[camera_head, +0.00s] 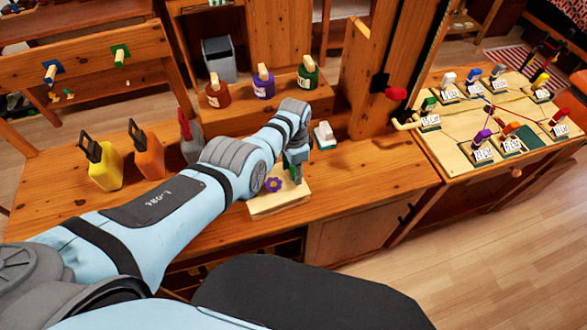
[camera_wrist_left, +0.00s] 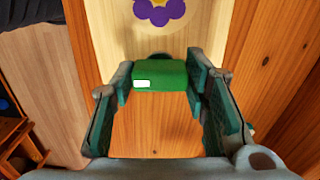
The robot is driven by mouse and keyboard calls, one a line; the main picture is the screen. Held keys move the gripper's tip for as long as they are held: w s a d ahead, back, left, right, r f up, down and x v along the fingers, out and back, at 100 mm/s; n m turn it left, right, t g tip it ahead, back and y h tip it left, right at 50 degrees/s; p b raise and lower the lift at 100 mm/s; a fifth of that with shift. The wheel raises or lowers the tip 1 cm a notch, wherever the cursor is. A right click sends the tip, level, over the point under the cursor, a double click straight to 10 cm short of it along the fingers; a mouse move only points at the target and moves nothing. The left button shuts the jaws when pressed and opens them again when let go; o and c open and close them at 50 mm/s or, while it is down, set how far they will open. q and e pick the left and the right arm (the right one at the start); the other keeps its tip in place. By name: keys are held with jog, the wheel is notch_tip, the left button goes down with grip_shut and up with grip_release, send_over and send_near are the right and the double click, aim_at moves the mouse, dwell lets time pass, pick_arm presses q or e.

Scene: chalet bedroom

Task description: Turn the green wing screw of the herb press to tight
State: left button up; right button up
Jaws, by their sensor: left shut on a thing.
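The herb press is a pale wooden block (camera_head: 266,207) with a purple flower (camera_head: 273,185) on top, lying near the front edge of the wooden bench. The left wrist view shows its pale board (camera_wrist_left: 212,30) and part of the flower (camera_wrist_left: 160,10). My left gripper (camera_head: 296,170) reaches down over the far right part of the press. In the left wrist view, its fingers (camera_wrist_left: 159,82) close on both sides of the green wing screw (camera_wrist_left: 165,74), which carries a small white mark. The gripper hides the screw's lower part. My right gripper is not in view.
A white and green block (camera_head: 324,136) lies behind the gripper. Bare bench (camera_head: 380,175) extends right.

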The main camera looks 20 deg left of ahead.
pick_arm(q)
jog(key=shift+d, duration=0.1)
jog(key=o, duration=1.1)
jog(key=shift+o, duration=0.2)
notch_tip(320, 180, up, 12)
jog(key=shift+d+f, duration=0.1)
